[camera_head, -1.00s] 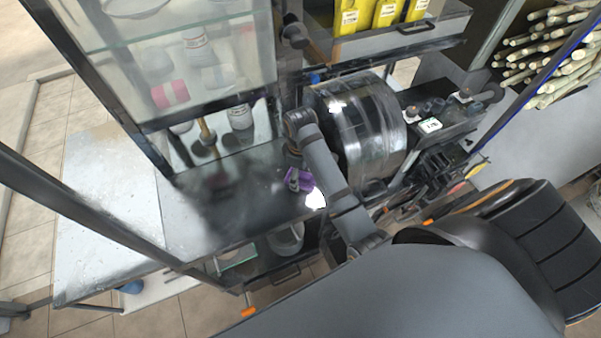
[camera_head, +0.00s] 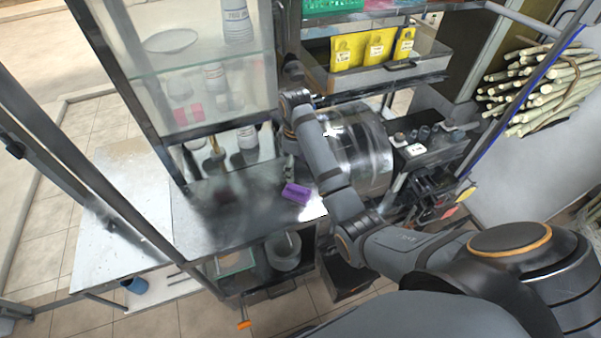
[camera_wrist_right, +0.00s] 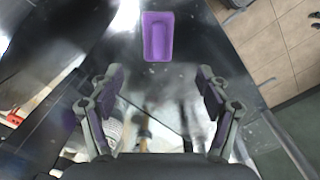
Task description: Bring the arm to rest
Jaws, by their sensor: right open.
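My right arm reaches in from the lower right in the head view, past the drum of the press. My right gripper (camera_wrist_right: 160,90) is open and empty in the right wrist view, its two purple-padded fingers spread apart. A purple block-like thing with a recess (camera_wrist_right: 157,36) lies on the dark counter beyond the fingertips, apart from them. It also shows in the head view (camera_head: 296,193), just below the wrist. In the head view the gripper is mostly hidden behind the wrist. My left gripper is not in view.
The shiny metal drum (camera_head: 358,155) stands close beside my right forearm. A glass cabinet (camera_head: 180,90) rises at the left. Yellow packets (camera_head: 381,47) stand in a tray at the back, and a bundle of cane (camera_head: 535,90) is at the right. The left counter (camera_head: 125,205) is largely clear.

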